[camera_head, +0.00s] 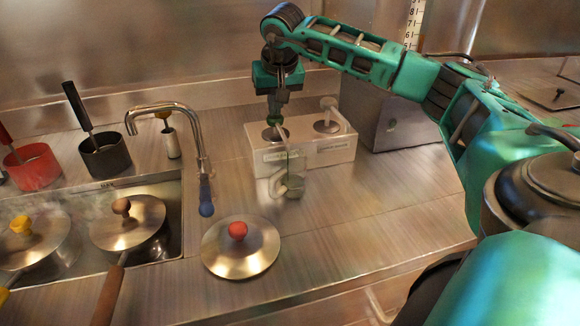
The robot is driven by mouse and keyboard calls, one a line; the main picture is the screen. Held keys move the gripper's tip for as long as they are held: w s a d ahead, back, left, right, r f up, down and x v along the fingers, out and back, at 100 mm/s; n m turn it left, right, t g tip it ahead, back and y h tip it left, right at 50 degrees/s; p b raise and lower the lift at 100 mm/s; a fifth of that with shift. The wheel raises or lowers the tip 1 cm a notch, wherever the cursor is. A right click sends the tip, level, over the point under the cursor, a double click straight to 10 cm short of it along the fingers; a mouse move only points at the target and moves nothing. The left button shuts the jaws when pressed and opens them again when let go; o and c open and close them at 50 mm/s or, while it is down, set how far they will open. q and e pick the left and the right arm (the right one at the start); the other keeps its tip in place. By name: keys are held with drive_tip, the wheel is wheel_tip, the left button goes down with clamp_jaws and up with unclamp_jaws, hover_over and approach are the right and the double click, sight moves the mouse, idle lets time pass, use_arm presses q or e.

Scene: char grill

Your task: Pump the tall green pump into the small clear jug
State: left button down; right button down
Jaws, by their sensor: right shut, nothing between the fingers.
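The green pump (274,121) stands in the left well of a white dispenser box (304,157) on the counter. My right gripper (277,110) is shut and points down, with its fingertips just above or on the pump's top; I cannot tell if they touch. The gripper hides part of the pump. A small clear jug (291,186) with a greenish tint stands on the counter in front of the box's left half, below the pump. Its contents are hard to make out. My left gripper is not in view.
A white pump (327,104) stands in the box's right well. A lid with a red knob (237,230) lies in front of the jug, left of it. A faucet (190,125) and sink with lidded pans are at left. The counter right of the jug is clear.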

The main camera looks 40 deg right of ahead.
drive_tip(key=shift+s+a+f, duration=0.1)
drive_tip(key=shift+f, duration=0.15)
drive_tip(key=shift+r+p, duration=0.9)
drive_tip(key=shift+r, duration=1)
drive_tip(key=shift+r, duration=0.25)
wheel_tip(320, 180, up, 6)
drive_tip(key=shift+f, duration=0.2)
